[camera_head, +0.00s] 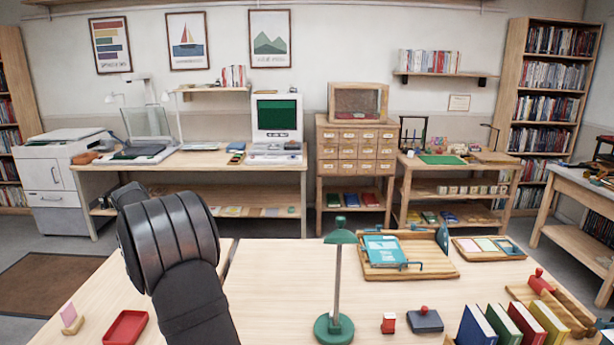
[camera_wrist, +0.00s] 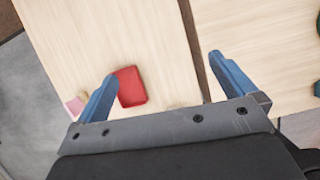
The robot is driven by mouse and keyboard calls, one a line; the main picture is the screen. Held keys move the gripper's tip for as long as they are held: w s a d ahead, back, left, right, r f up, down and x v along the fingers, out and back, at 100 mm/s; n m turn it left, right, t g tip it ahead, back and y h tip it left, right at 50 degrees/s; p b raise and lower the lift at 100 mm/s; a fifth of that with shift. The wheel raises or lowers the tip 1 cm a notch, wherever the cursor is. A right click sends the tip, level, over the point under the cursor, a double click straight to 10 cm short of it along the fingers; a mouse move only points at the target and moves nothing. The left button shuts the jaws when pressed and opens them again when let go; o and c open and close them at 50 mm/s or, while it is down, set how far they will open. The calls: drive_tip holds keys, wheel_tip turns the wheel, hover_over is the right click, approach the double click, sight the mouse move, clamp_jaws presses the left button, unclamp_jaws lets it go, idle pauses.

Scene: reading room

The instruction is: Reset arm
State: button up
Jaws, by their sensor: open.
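My arm rises from the bottom edge in the head view, left of the middle, over the light wooden table (camera_head: 270,290). Its dark rounded links hide the gripper there. In the wrist view my gripper (camera_wrist: 162,85) shows two blue fingers spread wide apart with nothing between them touching either one. The fingers hang above the table. A red tray (camera_wrist: 131,87) lies on the table below, near the left finger; it also shows in the head view (camera_head: 125,327).
A green lamp (camera_head: 337,290) stands right of my arm. A pink card in a holder (camera_head: 70,317) is at left. Table between arm and lamp is clear.

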drive_tip(key=w+d+m, duration=0.2)
drive_tip(key=w+d, duration=0.4)
drive_tip(key=d, duration=0.4)
drive_tip(key=w+d+m+h, duration=0.1)
drive_tip(key=w+d+m, duration=0.1)
drive_tip(key=w+d, duration=0.4)
drive_tip(key=d, duration=0.4)
drive_tip(key=shift+g, duration=0.3)
drive_tip(key=shift+r, duration=0.1)
